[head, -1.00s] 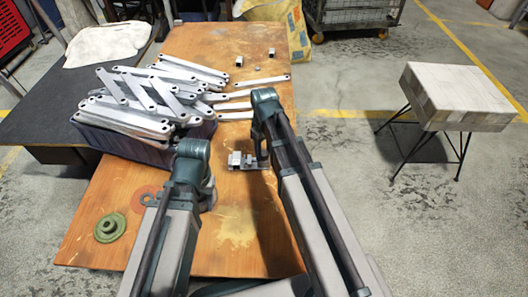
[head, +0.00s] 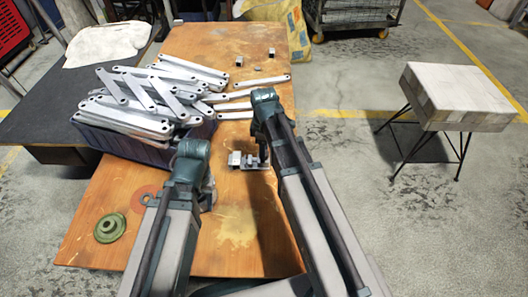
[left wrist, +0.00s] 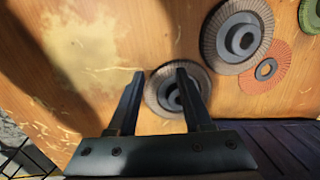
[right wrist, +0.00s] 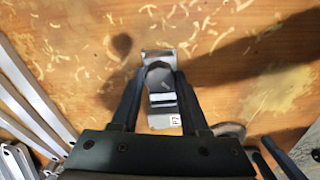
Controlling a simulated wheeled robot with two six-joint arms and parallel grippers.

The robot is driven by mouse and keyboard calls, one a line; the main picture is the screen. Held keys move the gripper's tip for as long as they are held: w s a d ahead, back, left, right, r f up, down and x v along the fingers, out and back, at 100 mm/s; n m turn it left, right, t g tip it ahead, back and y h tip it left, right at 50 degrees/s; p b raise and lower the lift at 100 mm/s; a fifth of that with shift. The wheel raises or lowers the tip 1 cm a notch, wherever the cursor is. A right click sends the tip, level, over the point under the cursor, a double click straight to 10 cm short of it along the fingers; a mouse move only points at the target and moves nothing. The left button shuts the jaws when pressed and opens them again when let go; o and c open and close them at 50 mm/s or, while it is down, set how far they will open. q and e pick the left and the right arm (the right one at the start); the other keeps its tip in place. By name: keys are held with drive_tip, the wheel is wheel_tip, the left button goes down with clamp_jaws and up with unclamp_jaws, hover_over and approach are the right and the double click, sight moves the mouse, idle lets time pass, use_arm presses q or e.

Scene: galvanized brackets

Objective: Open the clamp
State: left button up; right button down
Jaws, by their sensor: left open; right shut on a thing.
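The clamp (head: 236,160) is a small grey metal piece on the wooden table, beside the tip of my right arm in the head view. In the right wrist view the clamp (right wrist: 160,120) lies between my right gripper's fingers (right wrist: 160,76). They are shut on it, one on each side, and hide part of its edges. A small white label shows on its near end. My left gripper (left wrist: 160,74) is open and empty, pointing down over a grey flap disc (left wrist: 152,92). In the head view my left arm hides most of that gripper.
A dark bin (head: 120,149) piled with galvanized brackets (head: 150,92) stands left of the clamp. Loose brackets (head: 236,106) lie behind the clamp. Green (head: 109,228) and reddish (head: 145,192) discs lie at the front left. The table's front middle is clear.

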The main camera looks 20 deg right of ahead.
drive_tip(key=n, duration=0.8)
drive_tip(key=c, duration=0.6)
unclamp_jaws()
drive_tip(key=shift+o, duration=0.2)
wheel_tip(320, 180, up, 6)
drive_tip(key=p, duration=0.6)
drive_tip(key=shift+r, duration=0.15)
use_arm(q)
wheel_tip(320, 180, up, 6)
